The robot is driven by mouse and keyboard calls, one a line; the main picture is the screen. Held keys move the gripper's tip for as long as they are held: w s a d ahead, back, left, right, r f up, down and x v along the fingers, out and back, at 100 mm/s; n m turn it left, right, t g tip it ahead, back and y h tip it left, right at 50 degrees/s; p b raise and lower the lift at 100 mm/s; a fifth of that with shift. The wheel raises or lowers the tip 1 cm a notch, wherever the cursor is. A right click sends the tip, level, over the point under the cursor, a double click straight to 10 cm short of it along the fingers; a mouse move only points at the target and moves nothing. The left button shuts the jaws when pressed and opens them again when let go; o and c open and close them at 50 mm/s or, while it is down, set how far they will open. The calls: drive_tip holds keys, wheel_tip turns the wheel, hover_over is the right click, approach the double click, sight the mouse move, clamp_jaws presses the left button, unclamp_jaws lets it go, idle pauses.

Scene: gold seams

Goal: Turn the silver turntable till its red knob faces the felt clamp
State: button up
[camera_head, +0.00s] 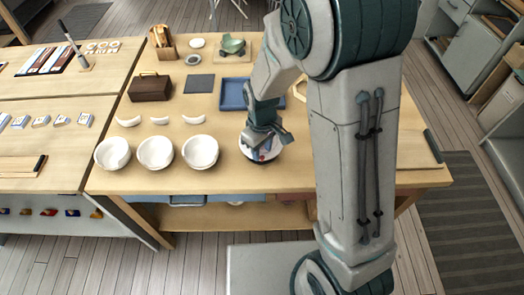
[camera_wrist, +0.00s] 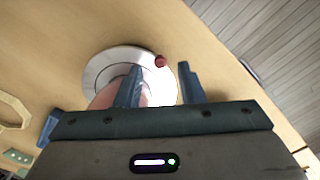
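The silver turntable (camera_head: 246,157) is a round, pale disc near the front edge of the wooden table, partly hidden under my gripper (camera_head: 268,146). In the wrist view the turntable (camera_wrist: 98,69) shows its rim and a pinkish shape on top, partly covered by a finger. Its red knob (camera_wrist: 160,61) sits at the disc's edge, in line with the gap between the fingertips of my gripper (camera_wrist: 160,68). The fingers are apart, with one over the disc and one just outside its rim. I cannot tell whether either touches the knob. I cannot pick out the felt clamp with certainty.
Three white bowls (camera_head: 155,153) stand left of the turntable, with white curved pieces (camera_head: 159,120) behind them. A blue tray (camera_head: 232,94), a dark box (camera_head: 150,88) and a green piece on a wooden stand (camera_head: 232,47) are farther back. The table's front edge is close.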

drive_tip(key=shift+f, duration=1.05)
clamp_jaws()
